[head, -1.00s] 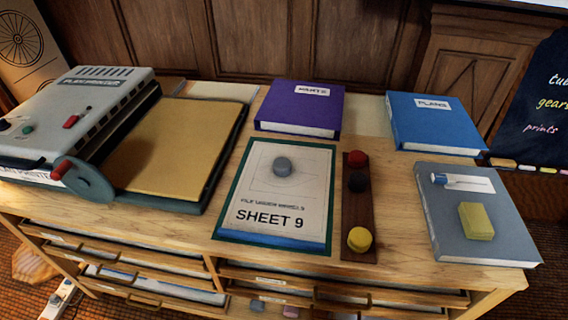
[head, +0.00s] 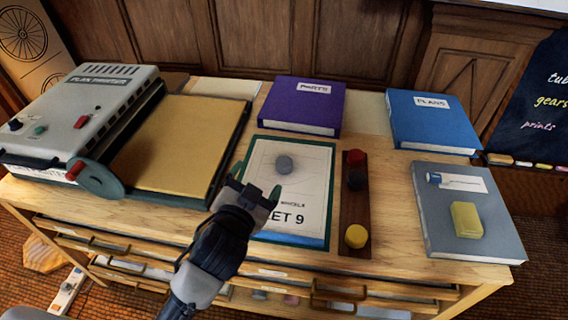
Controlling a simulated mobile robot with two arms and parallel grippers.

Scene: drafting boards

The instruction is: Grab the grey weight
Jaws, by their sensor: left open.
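The grey weight (head: 284,164) is a small round disc lying on the upper part of the sheet (head: 312,185) marked "SHEET 9", which sits on a green-bordered board on the cabinet top. My left gripper (head: 257,190) has come in from the bottom of the head view. It is open and empty, below and a little left of the grey weight, apart from it in the picture. It covers the sheet's lower left part. My right gripper is not in view.
A dark wooden strip (head: 354,222) right of the sheet holds a red weight (head: 356,158), a black weight (head: 357,180) and a yellow weight (head: 356,236). A grey binder (head: 440,233) carries a yellow block (head: 466,220). A grey machine (head: 75,115) is left.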

